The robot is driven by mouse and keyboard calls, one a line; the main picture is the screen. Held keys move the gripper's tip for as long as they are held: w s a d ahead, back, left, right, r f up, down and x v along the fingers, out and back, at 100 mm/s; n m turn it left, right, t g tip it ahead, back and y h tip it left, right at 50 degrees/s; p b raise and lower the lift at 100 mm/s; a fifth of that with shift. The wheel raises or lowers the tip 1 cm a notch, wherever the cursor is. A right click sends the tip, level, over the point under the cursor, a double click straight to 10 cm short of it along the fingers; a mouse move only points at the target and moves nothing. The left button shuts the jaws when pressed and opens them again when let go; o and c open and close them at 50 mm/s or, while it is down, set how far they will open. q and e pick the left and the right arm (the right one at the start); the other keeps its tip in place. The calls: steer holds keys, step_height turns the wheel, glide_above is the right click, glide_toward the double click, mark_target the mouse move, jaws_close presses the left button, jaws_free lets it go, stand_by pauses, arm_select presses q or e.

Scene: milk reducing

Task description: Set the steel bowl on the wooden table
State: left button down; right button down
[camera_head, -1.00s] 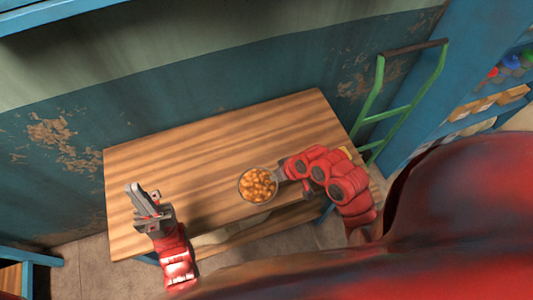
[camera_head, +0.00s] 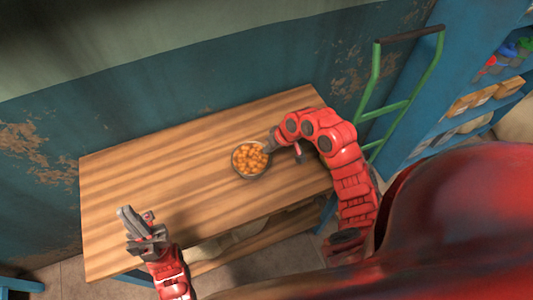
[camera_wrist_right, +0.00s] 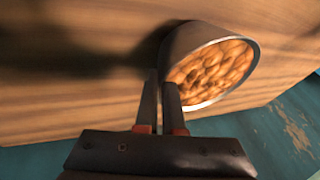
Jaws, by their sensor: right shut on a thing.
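The steel bowl (camera_head: 236,163) is full of orange-brown round pieces (camera_head: 250,158). In the head view it is over the middle of the wooden table (camera_head: 130,190). My right gripper (camera_head: 272,140) is shut on the bowl's right rim. In the right wrist view the gripper's fingers (camera_wrist_right: 162,100) pinch the wall of the bowl (camera_wrist_right: 181,42), and the bowl is close to the wood with a dark shadow beside it. I cannot tell whether its base touches the table. My left gripper (camera_head: 135,222) is empty over the table's front left part, its fingers apart.
A green hand truck (camera_head: 375,85) leans at the table's right end. A blue shelf (camera_head: 440,120) with boxes and jars stands further right. A worn teal wall (camera_head: 230,85) runs behind the table. The table top left of the bowl is clear.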

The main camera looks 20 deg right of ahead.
steer(key=shift+w+r, duration=0.1)
steer(key=c, duration=1)
jaws_free()
steer(key=shift+c, duration=0.2)
